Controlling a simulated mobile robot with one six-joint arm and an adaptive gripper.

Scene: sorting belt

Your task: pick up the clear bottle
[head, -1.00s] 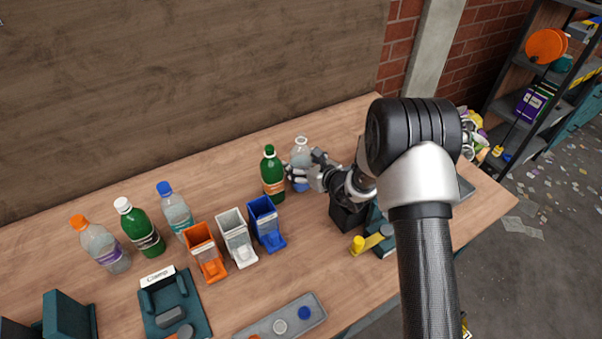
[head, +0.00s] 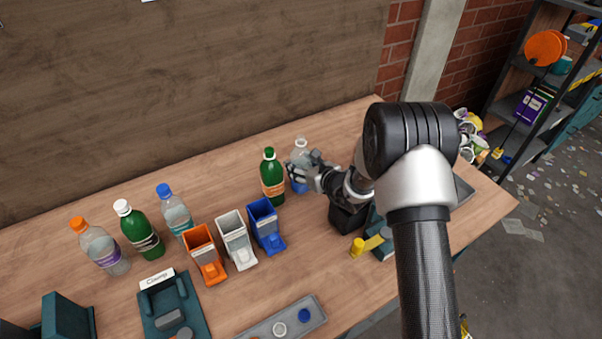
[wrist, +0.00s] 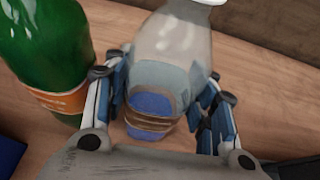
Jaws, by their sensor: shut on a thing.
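The clear bottle (head: 300,146) with a white cap and a blue label stands upright toward the back of the wooden table, right of a green bottle (head: 271,178). My gripper (head: 301,168) is around its body. In the wrist view the clear bottle (wrist: 172,42) is between the two fingers of my gripper (wrist: 165,95), which are shut on its sides. The green bottle (wrist: 45,50) with an orange label is close beside the left finger. My gripper partly hides the bottle's middle in the head view; whether its base touches the table is hard to tell.
Orange (head: 205,257), white (head: 237,242) and blue (head: 266,226) bins stand in a row at the table's middle. More bottles stand at left: orange-capped (head: 104,250), white-capped green (head: 140,232), blue-capped (head: 175,214). A grey tray (head: 262,329) lies in front. The wall is behind.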

